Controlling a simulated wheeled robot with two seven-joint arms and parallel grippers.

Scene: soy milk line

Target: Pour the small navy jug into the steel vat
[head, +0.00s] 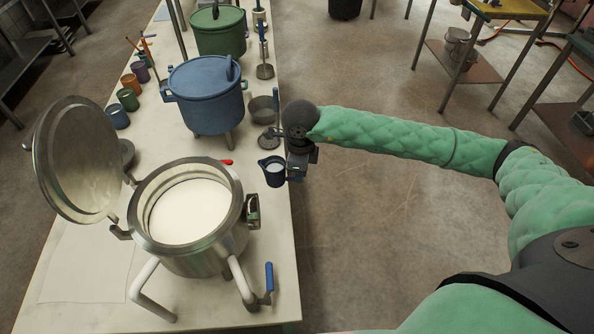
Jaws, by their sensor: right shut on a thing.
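The small navy jug (273,173) is at the table's right edge, just right of the steel vat, and looks upright with white liquid inside. My right gripper (288,170) is shut on the jug from its right side. Whether the jug touches the table I cannot tell. The steel vat (236,250) stands at the front of the table, its round lid (75,160) swung open to the left. White liquid shows inside the vat below its rim. My left gripper is not in view.
A blue lidded pot (205,97) and a green pot (217,32) stand farther back on the table (90,295). A grey bowl (263,109) and steel tools are near the right edge. Several coloured cups (128,99) line the left side. Open floor lies right of the table.

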